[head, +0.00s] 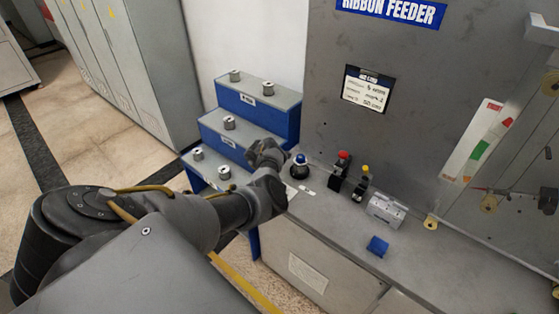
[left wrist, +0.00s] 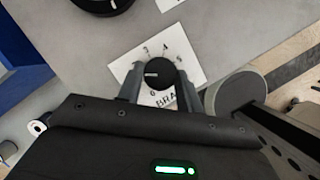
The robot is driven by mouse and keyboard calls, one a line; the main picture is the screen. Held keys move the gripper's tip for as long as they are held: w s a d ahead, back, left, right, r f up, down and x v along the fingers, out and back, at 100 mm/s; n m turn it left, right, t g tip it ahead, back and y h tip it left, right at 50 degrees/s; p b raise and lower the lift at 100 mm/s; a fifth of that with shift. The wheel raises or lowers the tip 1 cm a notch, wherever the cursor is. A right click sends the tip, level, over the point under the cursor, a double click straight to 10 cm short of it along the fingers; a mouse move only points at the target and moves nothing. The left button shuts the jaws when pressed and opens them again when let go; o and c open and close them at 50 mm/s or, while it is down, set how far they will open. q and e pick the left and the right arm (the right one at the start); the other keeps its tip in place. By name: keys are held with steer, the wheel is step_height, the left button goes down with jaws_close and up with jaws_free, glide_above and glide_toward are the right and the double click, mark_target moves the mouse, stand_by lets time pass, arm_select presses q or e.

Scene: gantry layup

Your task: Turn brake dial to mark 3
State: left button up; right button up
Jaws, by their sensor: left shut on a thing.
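The brake dial (left wrist: 160,74) is a round black knob with a white pointer line, seen in the left wrist view. It sits on a white label (left wrist: 187,58) with digits around it and part of the word "BRAKE" below. The pointer line points to the left in that view; I cannot tell exactly which mark it is at. My left gripper (left wrist: 157,82) is shut on the dial, with one finger on each side. In the head view my left gripper (head: 272,192) hides the dial on the grey bench. My right gripper is not in view.
A blue-topped knob (head: 299,165), a red button unit (head: 340,163) and a yellow button unit (head: 362,183) stand nearby on the bench. A blue block (head: 377,246) lies at the front. Blue steps (head: 226,137) with metal spools stand behind. The feeder panel (head: 420,130) rises at right.

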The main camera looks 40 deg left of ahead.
arm_select(q)
steer(key=m, duration=0.2)
steer(key=shift+w+a+m+g+h, duration=0.1)
steer(key=shift+m+g+h, duration=0.2)
steer(key=shift+m+g, duration=0.1)
steer(key=m+g+b, duration=0.1)
steer(key=m, duration=0.1)
steer(key=shift+f+m+h, duration=0.1)
steer(key=shift+m+h, duration=0.2)
steer(key=shift+m, duration=0.1)
steer(key=m+g+b, duration=0.1)
steer(key=m, duration=0.1)
steer(key=shift+w+m+b, duration=0.15)
steer(key=shift+m+b, duration=0.15)
steer(key=shift+w+m+g+b, duration=0.1)
steer(key=shift+m+g+b, duration=0.7)
steer(key=shift+m, duration=0.8)
steer(key=o, duration=1)
